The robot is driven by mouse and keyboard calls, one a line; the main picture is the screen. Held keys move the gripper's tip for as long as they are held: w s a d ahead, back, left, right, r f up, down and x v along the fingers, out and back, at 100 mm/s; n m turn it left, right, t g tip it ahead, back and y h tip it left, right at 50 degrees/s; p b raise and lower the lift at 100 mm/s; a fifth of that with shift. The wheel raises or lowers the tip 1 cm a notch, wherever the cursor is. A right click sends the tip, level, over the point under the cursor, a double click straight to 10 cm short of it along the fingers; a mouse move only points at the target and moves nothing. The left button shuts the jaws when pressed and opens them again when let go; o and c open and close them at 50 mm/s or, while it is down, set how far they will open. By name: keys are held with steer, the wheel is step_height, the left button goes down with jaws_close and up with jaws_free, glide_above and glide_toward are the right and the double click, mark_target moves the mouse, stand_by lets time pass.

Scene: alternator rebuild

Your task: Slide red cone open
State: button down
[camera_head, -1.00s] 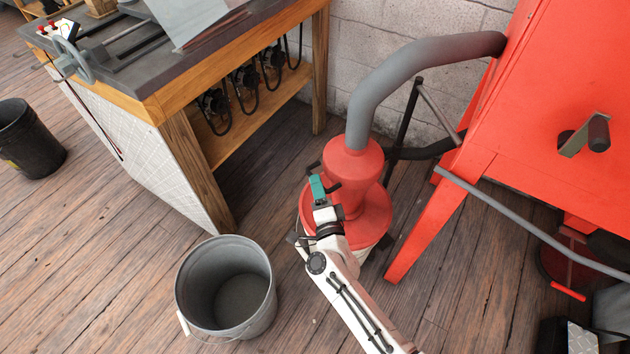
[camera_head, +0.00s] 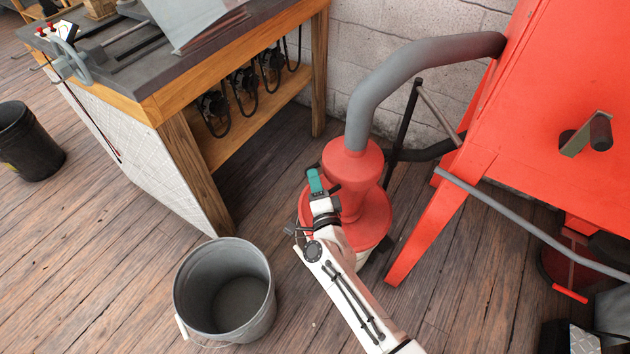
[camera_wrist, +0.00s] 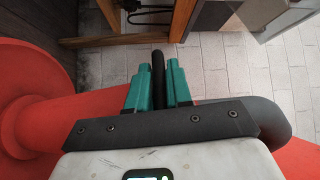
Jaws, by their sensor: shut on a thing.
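The red cone (camera_head: 350,178) stands upright on a round red lid (camera_head: 374,222), with a grey hose joined to its top. My gripper (camera_head: 314,176) is at the cone's left side with teal fingers. In the wrist view, my gripper (camera_wrist: 158,70) is shut on a thin black handle (camera_wrist: 158,62) that shows between the two fingers. The cone's red surface (camera_wrist: 80,108) lies just below the fingers there, and the round red lid (camera_wrist: 30,75) fills the left side. The far part of the handle is hidden by my gripper in the head view.
The grey hose (camera_head: 400,78) runs to a large red cabinet (camera_head: 560,110) at right. A wooden workbench (camera_head: 175,95) stands at left. A grey bucket (camera_head: 195,318) stands on the floor in front, and a black bin (camera_head: 28,145) at far left. Floor between bucket and bench is clear.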

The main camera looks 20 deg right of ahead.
stand_by(0.5)
step_height(320, 180, up, 8)
steer(key=p, duration=0.7)
steer(key=shift+f, duration=0.35)
steer(key=c, duration=1.1)
jaws_free()
steer(key=shift+s, duration=0.1)
steer(key=s, duration=0.3)
steer(key=s+a+p, duration=0.1)
steer(key=s, duration=0.3)
steer(key=s+p, duration=0.1)
steer(key=s, duration=0.2)
steer(key=shift+s+a+f, duration=0.25)
steer(key=shift+a+f, duration=0.15)
